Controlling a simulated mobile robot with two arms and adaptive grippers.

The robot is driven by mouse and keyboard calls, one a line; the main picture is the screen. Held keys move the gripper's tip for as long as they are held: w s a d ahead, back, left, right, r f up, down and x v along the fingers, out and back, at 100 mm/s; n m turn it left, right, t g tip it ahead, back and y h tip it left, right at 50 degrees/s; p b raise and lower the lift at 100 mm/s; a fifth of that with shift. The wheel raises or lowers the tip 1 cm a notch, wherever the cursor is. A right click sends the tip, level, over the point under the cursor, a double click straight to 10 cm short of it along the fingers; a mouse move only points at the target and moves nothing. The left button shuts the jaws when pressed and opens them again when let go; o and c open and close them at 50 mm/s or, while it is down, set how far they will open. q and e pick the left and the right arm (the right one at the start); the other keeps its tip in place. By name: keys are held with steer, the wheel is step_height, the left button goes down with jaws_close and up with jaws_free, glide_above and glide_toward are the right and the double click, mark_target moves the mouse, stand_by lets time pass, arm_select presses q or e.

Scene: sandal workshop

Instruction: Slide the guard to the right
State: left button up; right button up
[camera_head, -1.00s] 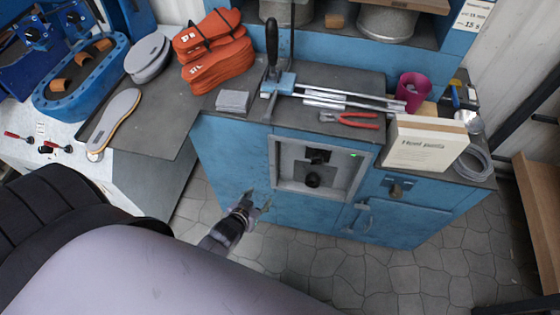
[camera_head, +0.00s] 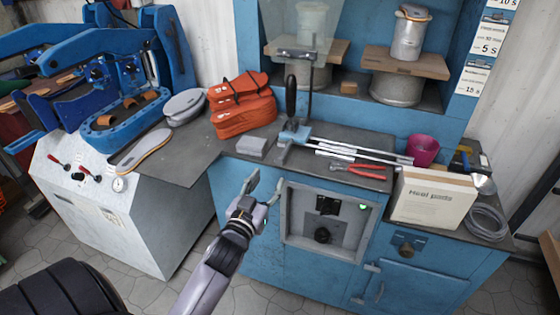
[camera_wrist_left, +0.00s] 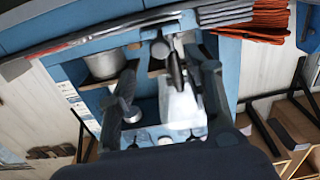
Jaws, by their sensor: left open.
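A clear, see-through panel that looks like the guard (camera_head: 300,22) hangs at the top of the head view, in front of a shelf on the left side of the blue cabinet. A dark bar runs along its lower edge. Its upper part is cut off by the frame. My left gripper (camera_head: 264,184) is open and empty, in front of the blue cabinet below the bench edge, well below the guard and apart from it. In the left wrist view, its two spread fingers (camera_wrist_left: 170,88) show with nothing between them. My right gripper is not in view.
On the bench stand a black-handled lever clamp (camera_head: 291,95), metal rods (camera_head: 355,145), red pliers (camera_head: 355,168), a pink cup (camera_head: 423,150) and a heel pads box (camera_head: 433,198). Orange straps (camera_head: 243,105) lie to the left. A control panel (camera_head: 328,223) is beside my gripper.

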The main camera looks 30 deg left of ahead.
mark_target(279, 163)
arm_select(q)
steer(key=x, duration=1)
steer(key=shift+d, duration=0.1)
jaws_close()
stand_by(0.5)
